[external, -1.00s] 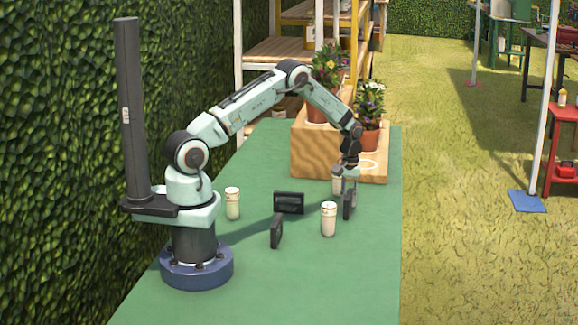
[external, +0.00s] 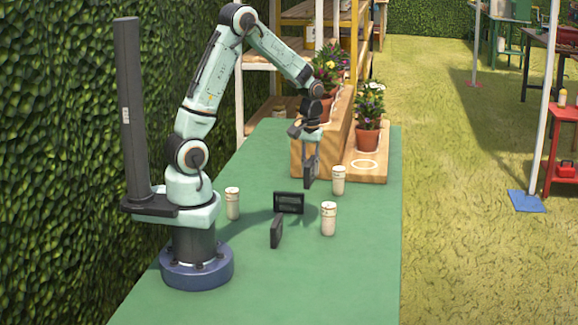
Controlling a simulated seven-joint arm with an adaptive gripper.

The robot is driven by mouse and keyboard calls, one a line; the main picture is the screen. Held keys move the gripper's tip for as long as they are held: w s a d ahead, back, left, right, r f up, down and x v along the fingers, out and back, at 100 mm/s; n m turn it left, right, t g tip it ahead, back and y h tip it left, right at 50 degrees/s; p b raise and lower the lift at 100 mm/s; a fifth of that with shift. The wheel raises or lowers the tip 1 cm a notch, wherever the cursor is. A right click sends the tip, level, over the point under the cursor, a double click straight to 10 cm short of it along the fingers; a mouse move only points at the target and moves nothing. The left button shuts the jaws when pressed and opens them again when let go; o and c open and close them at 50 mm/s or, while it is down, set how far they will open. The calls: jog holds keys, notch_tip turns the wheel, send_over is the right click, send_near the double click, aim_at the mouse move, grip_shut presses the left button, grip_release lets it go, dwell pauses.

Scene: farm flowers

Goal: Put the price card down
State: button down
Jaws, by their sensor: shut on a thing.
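My gripper (external: 312,158) is shut on a dark price card (external: 309,177). It holds the card upright, in front of the wooden stand in this view. The height of the card above the table is hard to judge. Another dark framed card (external: 289,203) stands on the green table (external: 350,270), below and left of my gripper in the picture. A third dark card (external: 276,232) stands nearer the camera, turned nearly edge-on. What is written on the cards cannot be read.
White cylinders stand on the table at left (external: 233,203), right (external: 329,219) and near the stand (external: 338,180). The wooden stepped stand (external: 310,153) holds potted flowers (external: 368,120) and a white ring (external: 365,164). The table's front right is clear.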

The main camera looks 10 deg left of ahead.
jog(key=shift+s+a+r+m, duration=0.1)
jog(key=shift+m, duration=0.3)
jog(key=shift+r+m, duration=0.1)
jog(key=shift+m, duration=0.3)
jog(key=w+a+n, duration=0.2)
jog(key=w+a, duration=0.8)
jog(key=a, duration=0.1)
jog(key=w+d+f, duration=0.1)
jog(key=w+f, duration=0.2)
jog(key=w+d+f, duration=0.1)
jog(key=w+f, duration=0.2)
jog(key=w, duration=0.1)
jog(key=w+d+f, duration=0.2)
jog(key=w, duration=0.2)
jog(key=shift+w+f, duration=0.25)
jog(key=shift+f, duration=0.15)
jog(key=shift+w+d+f, duration=0.1)
jog(key=shift+w+f, duration=0.3)
jog(key=shift+f, duration=0.05)
jog(key=shift+w+f, duration=0.15)
jog(key=shift+f, duration=1.5)
jog(key=shift+f, duration=0.15)
